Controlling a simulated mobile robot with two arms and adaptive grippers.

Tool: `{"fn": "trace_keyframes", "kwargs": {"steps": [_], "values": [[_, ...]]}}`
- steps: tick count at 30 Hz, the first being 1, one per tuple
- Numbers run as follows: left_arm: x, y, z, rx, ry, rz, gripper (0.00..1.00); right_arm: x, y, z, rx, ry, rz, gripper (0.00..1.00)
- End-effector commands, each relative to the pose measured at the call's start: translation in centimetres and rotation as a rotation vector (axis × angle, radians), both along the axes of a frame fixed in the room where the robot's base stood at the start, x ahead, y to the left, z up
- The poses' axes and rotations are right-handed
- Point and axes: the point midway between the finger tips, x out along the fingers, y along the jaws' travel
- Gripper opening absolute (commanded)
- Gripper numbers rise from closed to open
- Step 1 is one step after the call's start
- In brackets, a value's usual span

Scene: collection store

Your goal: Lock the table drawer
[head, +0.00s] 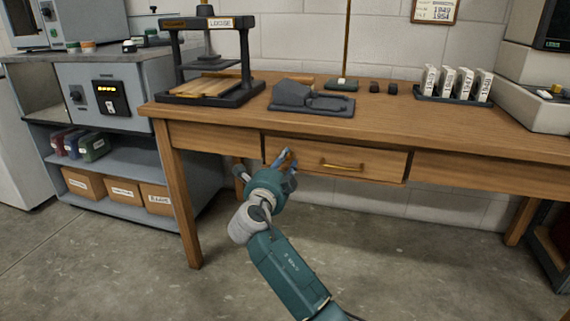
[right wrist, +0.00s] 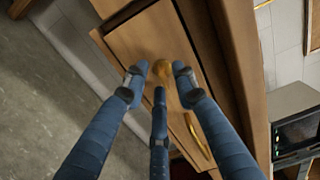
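The wooden table's drawer (head: 375,162) is in the middle of the table front and looks closed or nearly so. Its brass bar handle (head: 342,166) also shows in the right wrist view (right wrist: 198,138). A round brass piece (right wrist: 164,70), perhaps the lock or its key, sits on the drawer front beyond the handle's end. My right gripper (head: 284,160) is at the left part of the drawer front. Its three fingers (right wrist: 157,80) are spread apart around the brass piece; I cannot tell whether they touch it. My left gripper is not in view.
On the table (head: 385,115) stand a black press (head: 215,95), a grey device (head: 310,100) and a rack of white boxes (head: 455,85). A grey shelf unit (head: 125,145) stands left of the table. The floor in front is clear.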

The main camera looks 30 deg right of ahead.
Motion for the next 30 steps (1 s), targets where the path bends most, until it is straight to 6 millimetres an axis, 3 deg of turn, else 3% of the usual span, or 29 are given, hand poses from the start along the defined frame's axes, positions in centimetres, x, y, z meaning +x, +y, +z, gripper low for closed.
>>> {"fn": "trace_keyframes", "kwargs": {"steps": [5,9,10,23,30], "values": [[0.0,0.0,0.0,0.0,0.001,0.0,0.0,0.0,0.0,0.0,0.0,0.0,0.0,0.27],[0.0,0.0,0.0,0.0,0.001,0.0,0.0,0.0,0.0,0.0,0.0,0.0,0.0,0.01],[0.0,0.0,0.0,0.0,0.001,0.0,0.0,0.0,0.0,0.0,0.0,0.0,0.0,0.0],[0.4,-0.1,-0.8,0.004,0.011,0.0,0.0,0.0,0.1,-0.3,-0.026,0.033,0.0,0.0],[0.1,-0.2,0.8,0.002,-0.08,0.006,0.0,-0.1,0.0,-0.5,-0.119,0.143,-0.001,0.0]]}}
